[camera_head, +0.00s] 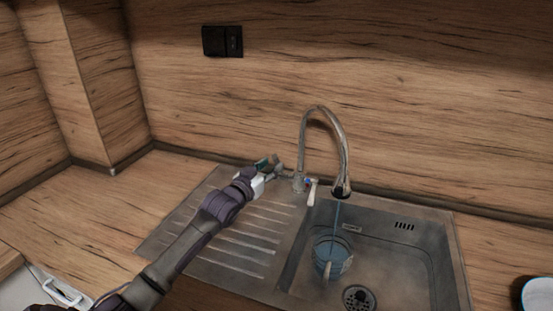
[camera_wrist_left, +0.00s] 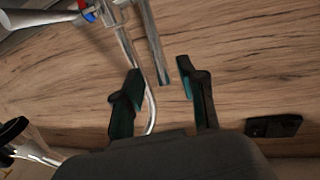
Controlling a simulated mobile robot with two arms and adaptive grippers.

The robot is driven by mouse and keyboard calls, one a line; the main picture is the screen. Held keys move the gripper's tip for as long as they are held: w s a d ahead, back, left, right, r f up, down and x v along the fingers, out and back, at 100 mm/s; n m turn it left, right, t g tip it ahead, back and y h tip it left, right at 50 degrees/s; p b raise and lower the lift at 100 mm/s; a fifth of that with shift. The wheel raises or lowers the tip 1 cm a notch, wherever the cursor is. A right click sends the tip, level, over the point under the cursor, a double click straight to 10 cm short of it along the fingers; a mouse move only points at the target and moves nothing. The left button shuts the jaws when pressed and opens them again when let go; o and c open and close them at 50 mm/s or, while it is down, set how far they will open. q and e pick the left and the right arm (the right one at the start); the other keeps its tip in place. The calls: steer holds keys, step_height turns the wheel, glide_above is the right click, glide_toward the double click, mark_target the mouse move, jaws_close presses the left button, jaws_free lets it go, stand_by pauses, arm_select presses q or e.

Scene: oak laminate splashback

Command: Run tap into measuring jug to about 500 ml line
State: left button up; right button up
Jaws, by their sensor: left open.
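The chrome tap (camera_head: 345,150) arches over the sink, and a thin stream of water (camera_head: 337,216) falls from its spout. The measuring jug (camera_head: 345,262) stands in the basin under the stream, with bluish water visible inside; its scale cannot be read. My left gripper (camera_head: 270,166) is beside the tap's base, left of it. In the left wrist view, its fingers (camera_wrist_left: 163,85) are open, with the end of a grey metal bar (camera_wrist_left: 156,45) showing between them; I cannot tell if they touch it. A pale lever (camera_head: 312,194) with red and blue marks is at the tap's base. My right gripper is not in view.
The steel sink (camera_head: 447,262) has a ribbed drainboard under my left arm and a drain (camera_head: 358,298) near the jug. A black socket (camera_head: 222,41) is on the wooden splashback. A white and dark object (camera_head: 537,291) stands at the right edge.

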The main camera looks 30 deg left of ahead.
mark_target(277, 160)
arm_select(q)
steer(key=w, duration=0.2)
steer(key=shift+w+a+r, duration=0.1)
steer(key=shift+w, duration=0.95)
steer(key=shift+c, duration=0.2)
jaws_close()
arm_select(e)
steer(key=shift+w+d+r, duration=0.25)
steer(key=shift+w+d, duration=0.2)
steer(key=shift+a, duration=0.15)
